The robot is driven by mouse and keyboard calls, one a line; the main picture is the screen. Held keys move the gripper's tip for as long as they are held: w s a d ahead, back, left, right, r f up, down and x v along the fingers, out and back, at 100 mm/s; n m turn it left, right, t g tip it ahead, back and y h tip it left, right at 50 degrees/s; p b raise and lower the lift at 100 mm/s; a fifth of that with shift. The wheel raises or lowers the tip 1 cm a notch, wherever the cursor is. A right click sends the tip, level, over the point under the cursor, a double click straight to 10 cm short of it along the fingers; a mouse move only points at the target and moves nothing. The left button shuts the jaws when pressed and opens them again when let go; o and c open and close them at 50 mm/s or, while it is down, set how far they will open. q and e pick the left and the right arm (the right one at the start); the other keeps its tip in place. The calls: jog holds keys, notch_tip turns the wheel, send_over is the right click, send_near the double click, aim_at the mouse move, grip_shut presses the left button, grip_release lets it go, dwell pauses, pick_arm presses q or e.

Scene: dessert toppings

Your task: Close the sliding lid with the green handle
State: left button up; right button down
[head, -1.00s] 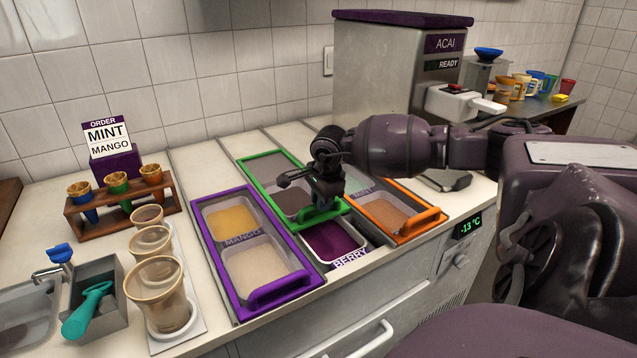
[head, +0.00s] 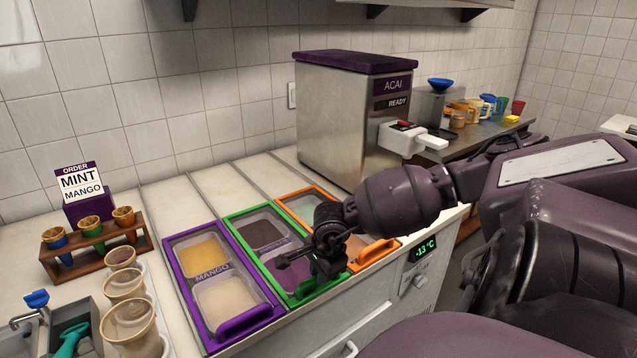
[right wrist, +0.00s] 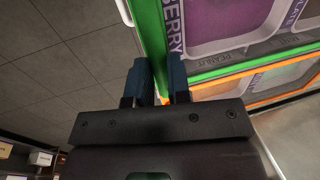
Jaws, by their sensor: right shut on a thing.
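The sliding lid with the green frame (head: 236,239) lies in the middle of the counter wells, between the purple and orange frames. Its clear panel spans a dark brown well at the back and a purple berry well in front. Its green front end with the handle (head: 318,291) is at the counter's front side. My right gripper (head: 328,272) is at that front end, shut on the green handle, and hides part of it. In the right wrist view, the green bar (right wrist: 153,40) runs between the two fingers. My left gripper is not in view.
The purple-framed mango lid (head: 183,283) is on the left and the orange-framed lid (head: 376,251) on the right, partly behind my right arm. Cups (head: 128,318) and a cone rack (head: 93,249) stand at the left. The acai machine (head: 340,125) stands behind.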

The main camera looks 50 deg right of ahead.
jog(key=shift+s+f, duration=0.1)
jog(key=shift+s, duration=0.1)
jog(key=c, duration=1.1)
grip_release()
jog(key=shift+s+a, duration=0.1)
jog(key=shift+s, duration=0.05)
jog(key=shift+r, duration=0.7)
jog(key=shift+s+a+r+p, duration=0.1)
jog(key=shift+s+r+p, duration=0.15)
jog(key=shift+r, duration=1.3)
jog(key=shift+s+a+r+p, duration=0.15)
jog(key=shift+s+r, duration=0.2)
jog(key=shift+r, duration=1.25)
jog(key=shift+s+r+p, duration=0.2)
jog(key=shift+s+r, duration=0.1)
jog(key=shift+r, duration=1.25)
